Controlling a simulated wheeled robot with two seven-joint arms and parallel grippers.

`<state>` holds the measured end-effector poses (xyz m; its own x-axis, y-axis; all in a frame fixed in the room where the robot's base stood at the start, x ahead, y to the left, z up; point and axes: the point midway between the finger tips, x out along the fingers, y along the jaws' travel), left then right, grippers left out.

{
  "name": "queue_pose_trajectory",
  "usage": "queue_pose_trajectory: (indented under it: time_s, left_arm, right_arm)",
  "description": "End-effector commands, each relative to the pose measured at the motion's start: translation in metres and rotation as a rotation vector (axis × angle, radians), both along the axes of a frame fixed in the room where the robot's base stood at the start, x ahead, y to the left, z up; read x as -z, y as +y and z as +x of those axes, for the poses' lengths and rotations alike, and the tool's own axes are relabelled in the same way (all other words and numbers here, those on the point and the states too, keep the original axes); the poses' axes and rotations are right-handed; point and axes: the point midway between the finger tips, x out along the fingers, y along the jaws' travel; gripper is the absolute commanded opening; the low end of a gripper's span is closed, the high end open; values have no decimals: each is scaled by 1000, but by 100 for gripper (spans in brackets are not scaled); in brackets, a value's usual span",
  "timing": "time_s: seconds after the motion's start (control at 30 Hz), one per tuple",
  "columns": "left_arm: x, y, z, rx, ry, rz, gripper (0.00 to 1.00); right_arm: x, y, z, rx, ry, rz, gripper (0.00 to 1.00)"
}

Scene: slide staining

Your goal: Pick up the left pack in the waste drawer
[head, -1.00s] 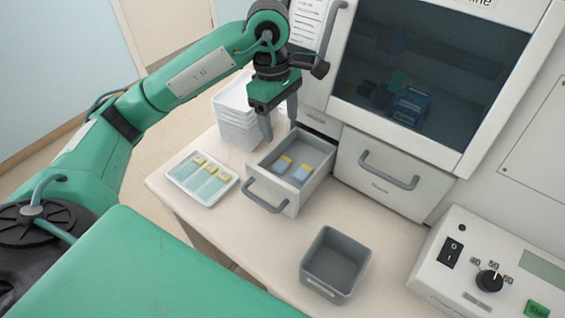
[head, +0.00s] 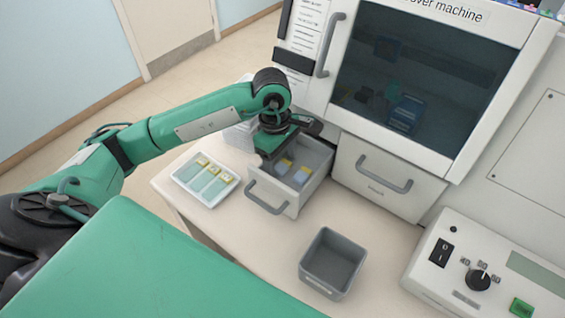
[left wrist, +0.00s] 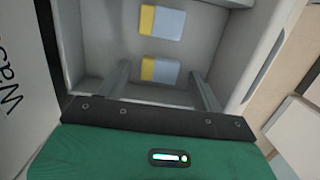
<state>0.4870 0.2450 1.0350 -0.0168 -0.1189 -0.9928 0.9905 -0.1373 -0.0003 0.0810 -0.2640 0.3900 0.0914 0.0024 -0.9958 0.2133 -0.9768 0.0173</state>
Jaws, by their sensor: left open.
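The waste drawer (head: 271,208) is pulled open, and two small packs with yellow and pale blue parts lie flat on its floor. The left pack (head: 284,165) is beside the right pack (head: 301,175). In the left wrist view, the left pack (left wrist: 160,70) is the lower one, and the right pack (left wrist: 163,22) is above it. My left gripper (head: 268,157) is over the left side of the drawer, pointing down, open and empty. In the left wrist view its fingers (left wrist: 160,80) stand on either side of the left pack's line, apart from it. My right gripper is not in view.
A white tray with several slides (head: 206,180) lies left of the drawer. A grey open bin (head: 333,263) stands in front. A closed drawer (head: 385,180) is to the right. Drawer walls surround the packs closely.

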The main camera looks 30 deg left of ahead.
Motion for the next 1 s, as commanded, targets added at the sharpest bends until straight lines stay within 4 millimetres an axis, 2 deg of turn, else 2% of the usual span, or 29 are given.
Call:
queue_pose_trajectory:
  time_s: [0.3, 0.53, 0.83, 1.0]
  left_arm:
    - [4, -1, 0, 1, -1, -1, 65]
    - [4, -1, 0, 1, -1, -1, 20]
    - [3, -1, 0, 1, -1, -1, 19]
    - [-5, -1, 1, 2, -3, 0, 19]
  right_arm:
    - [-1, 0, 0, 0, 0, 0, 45]
    - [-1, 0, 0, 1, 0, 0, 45]
    - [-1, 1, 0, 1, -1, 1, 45]
    - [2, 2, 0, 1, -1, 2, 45]
